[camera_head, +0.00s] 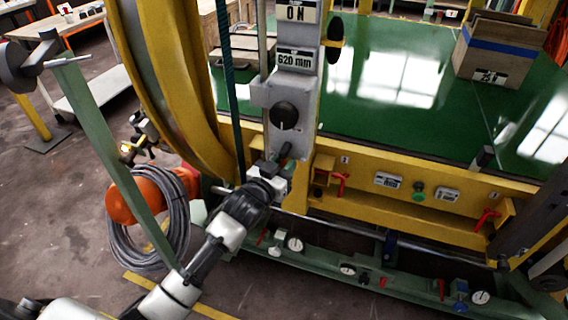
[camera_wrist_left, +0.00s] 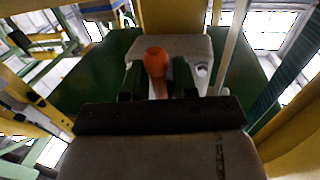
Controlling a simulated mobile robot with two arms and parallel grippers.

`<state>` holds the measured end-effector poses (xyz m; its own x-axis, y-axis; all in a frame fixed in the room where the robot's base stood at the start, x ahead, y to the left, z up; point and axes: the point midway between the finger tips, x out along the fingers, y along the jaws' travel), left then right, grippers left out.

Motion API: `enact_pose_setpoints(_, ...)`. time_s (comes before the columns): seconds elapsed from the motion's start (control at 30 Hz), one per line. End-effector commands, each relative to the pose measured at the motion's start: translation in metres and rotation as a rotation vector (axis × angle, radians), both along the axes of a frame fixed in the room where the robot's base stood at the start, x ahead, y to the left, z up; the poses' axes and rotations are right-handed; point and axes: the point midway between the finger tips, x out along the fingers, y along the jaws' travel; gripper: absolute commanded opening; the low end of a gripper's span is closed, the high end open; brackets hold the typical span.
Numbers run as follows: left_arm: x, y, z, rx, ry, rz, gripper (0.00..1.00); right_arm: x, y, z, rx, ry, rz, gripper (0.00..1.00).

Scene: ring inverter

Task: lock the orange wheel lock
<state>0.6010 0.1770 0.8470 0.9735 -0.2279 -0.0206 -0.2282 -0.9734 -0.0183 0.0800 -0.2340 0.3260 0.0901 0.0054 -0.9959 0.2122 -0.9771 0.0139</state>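My left gripper (camera_head: 285,152) reaches up to the lower part of a grey upright panel (camera_head: 295,90) in the head view. In the left wrist view, an orange knob-ended lever (camera_wrist_left: 157,62), which looks like the wheel lock, stands in front of a pale plate (camera_wrist_left: 195,50). The two dark fingers of my left gripper (camera_wrist_left: 158,82) stand on either side of the lever, with a narrow gap showing on each side. The lever is hidden behind my gripper in the head view. My right gripper is not in view.
A large yellow ring (camera_head: 170,80) curves beside the panel. A yellow beam with red levers (camera_head: 340,183) and a green rail with gauges (camera_head: 348,268) run below. A coiled grey cable (camera_head: 140,235) hangs by my left arm. The green platform (camera_head: 400,110) is mostly clear.

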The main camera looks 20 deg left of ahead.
Motion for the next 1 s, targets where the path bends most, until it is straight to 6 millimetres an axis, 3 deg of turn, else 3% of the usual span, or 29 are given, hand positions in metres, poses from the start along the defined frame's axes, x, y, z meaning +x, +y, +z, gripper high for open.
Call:
enact_pose_setpoints(0.1, 0.0, 0.0, 0.0, -0.001, 0.0, 0.0, 0.41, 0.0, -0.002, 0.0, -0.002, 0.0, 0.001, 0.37)
enact_pose_setpoints(0.47, -0.01, 0.002, 0.0, -0.003, 0.002, 0.0, 0.41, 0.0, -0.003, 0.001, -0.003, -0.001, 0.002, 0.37)
enact_pose_setpoints(0.8, -0.074, 0.017, 0.0, -0.002, 0.004, 0.0, 0.41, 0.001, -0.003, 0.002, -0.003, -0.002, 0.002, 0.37)
enact_pose_setpoints(1.0, -0.099, 0.023, 0.002, -0.002, 0.001, 0.0, 0.41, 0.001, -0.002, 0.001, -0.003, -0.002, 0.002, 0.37)
